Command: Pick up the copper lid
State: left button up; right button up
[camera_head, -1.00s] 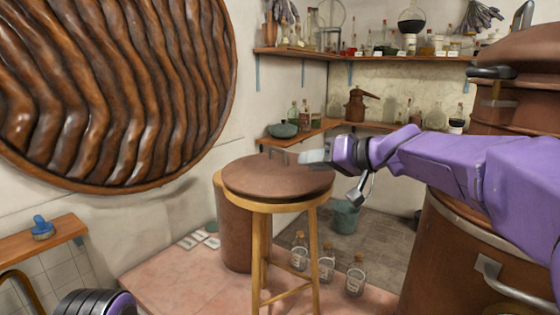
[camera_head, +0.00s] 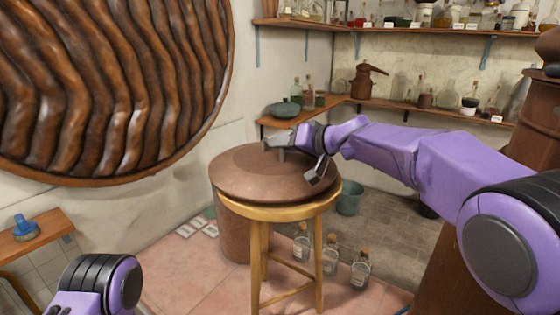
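The copper lid (camera_head: 262,184) is a broad brown disc over the round wooden stool (camera_head: 262,213) in the middle of the head view. It hides most of the seat and overhangs its left edge; it looks slightly raised, though the gap is hard to see. My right gripper (camera_head: 275,146) reaches in from the right to the top centre of the lid, where the handle is. It appears shut on the handle, which it mostly hides. Part of my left arm shows at the bottom left; its gripper is out of view.
A brown copper vessel (camera_head: 232,232) stands behind the stool. Several corked bottles (camera_head: 330,256) stand on the floor to the right of it, with a teal bucket (camera_head: 349,200) behind. Shelves of glassware (camera_head: 400,105) line the corner.

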jog(key=shift+w+a+f, duration=0.55)
jog(key=shift+w, duration=0.15)
jog(key=shift+s+r, duration=0.1)
jog(key=shift+s, duration=0.1)
jog(key=shift+s+r, duration=0.1)
jog(key=shift+s, duration=0.05)
jog(key=shift+c, duration=0.8)
grip_shut()
jog(key=shift+r, duration=0.1)
